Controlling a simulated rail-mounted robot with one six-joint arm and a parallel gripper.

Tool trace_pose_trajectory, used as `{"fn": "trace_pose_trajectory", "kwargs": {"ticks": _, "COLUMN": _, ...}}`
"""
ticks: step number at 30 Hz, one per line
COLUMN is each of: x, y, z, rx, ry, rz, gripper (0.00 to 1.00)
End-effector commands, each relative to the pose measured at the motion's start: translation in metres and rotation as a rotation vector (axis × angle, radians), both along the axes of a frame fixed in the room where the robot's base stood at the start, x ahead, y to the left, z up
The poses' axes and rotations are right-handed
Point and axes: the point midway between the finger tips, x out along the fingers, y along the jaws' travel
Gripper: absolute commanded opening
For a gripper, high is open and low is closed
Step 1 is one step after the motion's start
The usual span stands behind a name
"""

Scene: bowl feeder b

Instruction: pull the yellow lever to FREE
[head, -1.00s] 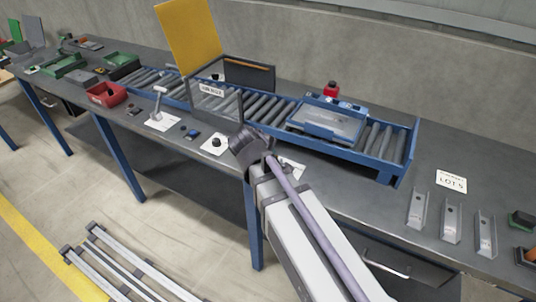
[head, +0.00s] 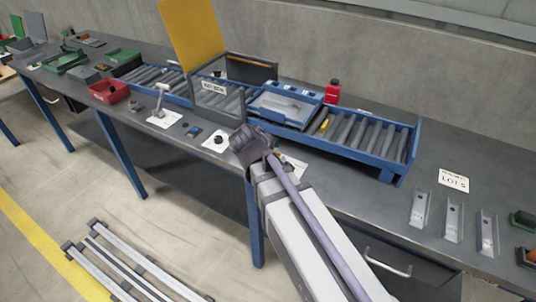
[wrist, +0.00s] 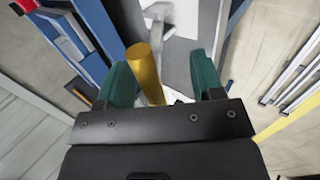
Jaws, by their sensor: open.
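The yellow lever (wrist: 146,76) shows in the wrist view as a thick rod with a round end. It stands between the two green fingers of my gripper (wrist: 163,78), closer to the left finger. The fingers are apart, with a gap to the right of the lever; whether the left finger touches it I cannot tell. In the head view my gripper (head: 250,140) is over the front edge of the bench, in front of the roller conveyor, and hides most of what is under it. I cannot read a FREE mark in either view.
A blue tray (head: 285,107) sits on the roller conveyor (head: 365,135) beside a framed box with a raised yellow panel (head: 193,40). A red bottle (head: 332,92) stands behind. A grey lever on a white plate (head: 163,118) and a black knob (head: 218,139) are left of my gripper.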

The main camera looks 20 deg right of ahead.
Motion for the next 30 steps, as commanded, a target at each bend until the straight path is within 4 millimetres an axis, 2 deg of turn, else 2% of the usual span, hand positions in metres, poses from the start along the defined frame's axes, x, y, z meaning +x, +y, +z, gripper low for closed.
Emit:
{"fn": "trace_pose_trajectory", "kwargs": {"ticks": 9, "x": -0.031, "y": 0.03, "z": 0.066, "rx": 0.001, "ry": 0.001, "rz": 0.004, "gripper": 0.61}}
{"fn": "trace_pose_trajectory", "kwargs": {"ticks": 12, "x": -0.041, "y": 0.039, "z": 0.079, "rx": 0.0, "ry": 0.0, "rz": 0.002, "gripper": 0.61}}
{"fn": "trace_pose_trajectory", "kwargs": {"ticks": 16, "x": -0.046, "y": 0.045, "z": 0.085, "rx": 0.001, "ry": 0.001, "rz": 0.001, "gripper": 0.61}}
{"fn": "trace_pose_trajectory", "kwargs": {"ticks": 30, "x": -0.049, "y": 0.046, "z": 0.082, "rx": 0.018, "ry": -0.003, "rz": -0.03, "gripper": 0.61}}
